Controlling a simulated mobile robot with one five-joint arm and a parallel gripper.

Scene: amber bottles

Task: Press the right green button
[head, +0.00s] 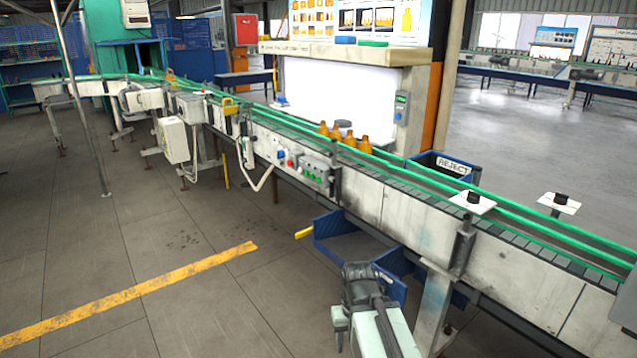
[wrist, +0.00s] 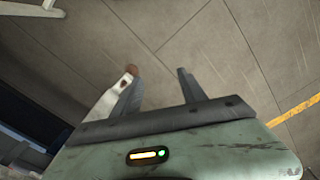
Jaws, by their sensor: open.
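A grey control box (head: 316,172) with small green buttons along its front is mounted on the near side of the conveyor. The buttons are too small to tell apart well. My gripper (wrist: 157,73) is open and empty in the wrist view, with its two dark fingers spread above the tiled floor. In the head view my arm is low at the bottom, right of the middle. It is well below and to the right of the control box, and apart from it. The wrist view does not show the control box.
The conveyor (head: 408,208) with green rails runs from back left to front right. Amber bottles (head: 349,140) stand on it behind the box. A blue open bin (head: 338,226) sits under the conveyor near my arm. A yellow line (head: 130,296) crosses clear floor on the left.

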